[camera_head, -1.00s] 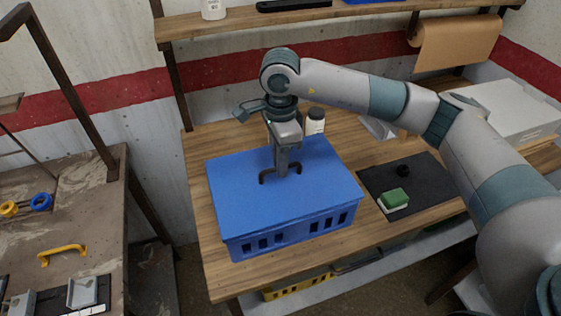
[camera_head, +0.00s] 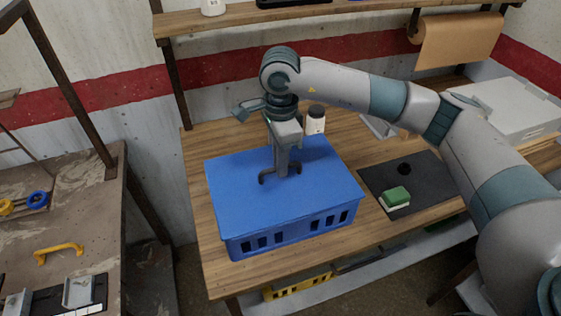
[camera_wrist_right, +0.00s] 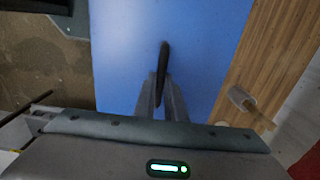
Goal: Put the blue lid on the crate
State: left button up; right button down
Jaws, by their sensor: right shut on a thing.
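The blue lid (camera_head: 240,195) lies over the top of the blue crate (camera_head: 300,236) on the wooden table. Its edges look close to the crate's rim on the near side; the far side is partly hidden by my arm. The lid has a dark handle (camera_head: 264,178) in its middle. My right gripper (camera_head: 281,172) points down and is shut on the handle. In the right wrist view the fingers (camera_wrist_right: 163,98) close around the dark handle (camera_wrist_right: 163,60) above the blue lid (camera_wrist_right: 205,50). My left gripper is not in view.
A white bottle with a dark cap (camera_head: 315,121) stands behind the crate. A dark mat (camera_head: 430,190) with a green and white sponge (camera_head: 395,198) lies to the right. A shelf (camera_head: 230,24) is above. A brown workbench (camera_head: 95,220) stands at the left.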

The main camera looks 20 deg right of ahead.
dwell(0.4)
jog(key=c, duration=1.7)
grip_release()
jog(key=shift+c, duration=0.2)
pick_arm(q)
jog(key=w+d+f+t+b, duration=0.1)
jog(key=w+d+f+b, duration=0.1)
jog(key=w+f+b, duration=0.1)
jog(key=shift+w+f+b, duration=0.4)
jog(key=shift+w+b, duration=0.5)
jog(key=shift+b, duration=0.05)
pick_arm(e)
notch_tip(320, 180, up, 18)
jog(key=shift+f, duration=0.25)
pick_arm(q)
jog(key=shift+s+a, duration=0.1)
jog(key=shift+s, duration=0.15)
